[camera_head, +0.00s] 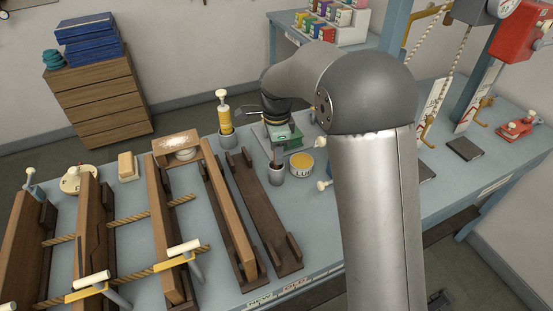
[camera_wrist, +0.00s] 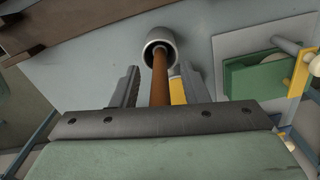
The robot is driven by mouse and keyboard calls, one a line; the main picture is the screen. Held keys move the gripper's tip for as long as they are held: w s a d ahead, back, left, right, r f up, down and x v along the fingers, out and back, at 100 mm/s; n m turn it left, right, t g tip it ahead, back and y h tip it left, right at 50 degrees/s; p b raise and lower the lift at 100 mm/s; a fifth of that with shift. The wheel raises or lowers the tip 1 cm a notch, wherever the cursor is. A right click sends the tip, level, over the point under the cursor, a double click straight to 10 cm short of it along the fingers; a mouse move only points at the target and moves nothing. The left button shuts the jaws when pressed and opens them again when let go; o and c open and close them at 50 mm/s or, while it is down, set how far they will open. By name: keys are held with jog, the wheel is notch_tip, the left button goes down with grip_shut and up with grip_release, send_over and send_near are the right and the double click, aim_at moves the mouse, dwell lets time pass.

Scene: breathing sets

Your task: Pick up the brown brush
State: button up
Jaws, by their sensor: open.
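The brown brush (camera_wrist: 160,82) shows in the wrist view as a straight brown handle rising from a grey cup (camera_wrist: 152,38). My gripper (camera_wrist: 158,70) is open, with one finger on each side of the handle. Clear gaps show beside the handle, and the fingers do not appear closed on it. The brush's lower end is hidden in the cup. In the head view, a small grey cup (camera_head: 276,175) stands on the bench below my wrist, with something dark brown at its mouth. My fingers are hard to make out there.
A yellow-topped tin (camera_head: 300,163) stands right of the cup. A yellow-handled tool (camera_head: 225,118) stands in another cup to the left. Dark wooden rails (camera_head: 262,205) lie in front. A green device (camera_wrist: 255,78) on a plate is close by on the right in the wrist view.

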grip_shut()
